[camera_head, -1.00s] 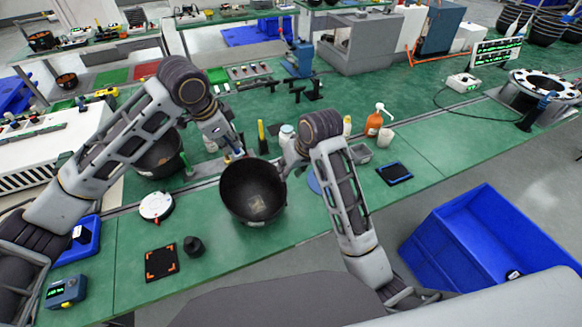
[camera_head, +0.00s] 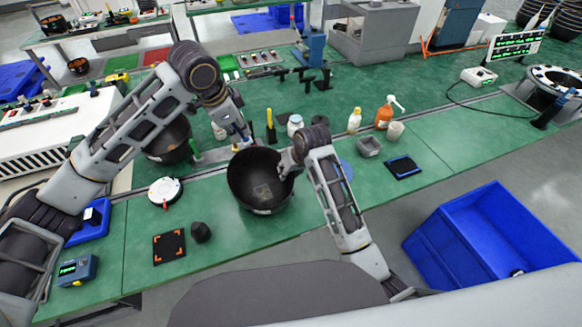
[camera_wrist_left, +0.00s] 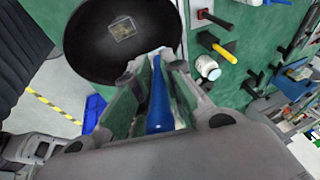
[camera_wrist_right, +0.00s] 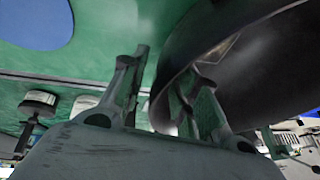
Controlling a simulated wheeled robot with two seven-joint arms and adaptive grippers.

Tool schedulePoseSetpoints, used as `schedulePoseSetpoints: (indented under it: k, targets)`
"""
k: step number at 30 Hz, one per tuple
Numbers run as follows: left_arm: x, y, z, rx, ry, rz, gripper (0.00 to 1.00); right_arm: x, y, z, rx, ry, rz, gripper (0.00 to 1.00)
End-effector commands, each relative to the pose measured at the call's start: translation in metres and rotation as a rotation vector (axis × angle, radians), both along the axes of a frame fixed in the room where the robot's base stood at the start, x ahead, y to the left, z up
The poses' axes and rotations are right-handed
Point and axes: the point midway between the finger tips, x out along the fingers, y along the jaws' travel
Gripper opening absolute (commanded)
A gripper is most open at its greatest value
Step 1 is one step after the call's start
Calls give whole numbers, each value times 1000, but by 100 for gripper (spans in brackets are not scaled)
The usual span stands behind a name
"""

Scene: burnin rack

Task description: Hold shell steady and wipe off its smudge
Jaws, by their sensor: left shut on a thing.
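The shell is a large black bowl (camera_head: 248,197) on the green bench. A pale, squarish smudge (camera_head: 263,192) shows on its inner bottom, also in the left wrist view (camera_wrist_left: 122,28). My left gripper (camera_head: 240,143) is shut on a blue-handled tool (camera_wrist_left: 158,105) at the shell's far rim. The tool's far end is partly hidden by the fingers. My right gripper (camera_wrist_right: 162,75) is at the shell's right rim, fingers apart.
A second black bowl (camera_head: 170,143) stands behind left. A white round device (camera_head: 165,191), a black marked mat (camera_head: 169,246) and a dark knob (camera_head: 201,232) lie left of the shell. Bottles, a grey tray (camera_head: 369,147) and a blue-edged pad (camera_head: 404,168) are to the right.

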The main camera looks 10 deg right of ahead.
Motion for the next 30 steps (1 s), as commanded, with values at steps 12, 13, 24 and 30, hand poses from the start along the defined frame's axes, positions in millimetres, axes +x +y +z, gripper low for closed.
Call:
schedulePoseSetpoints:
  k: [12,13,24,30]
  targets:
    - [0,0,0,0,0,0,0,2,2,-6,0,1,0,31]
    - [0,0,0,0,0,0,0,2,2,-6,0,1,0,31]
    - [0,0,0,0,0,0,0,2,2,-6,1,1,1,0]
    - [0,0,0,0,0,0,0,2,2,-6,0,1,0,0]
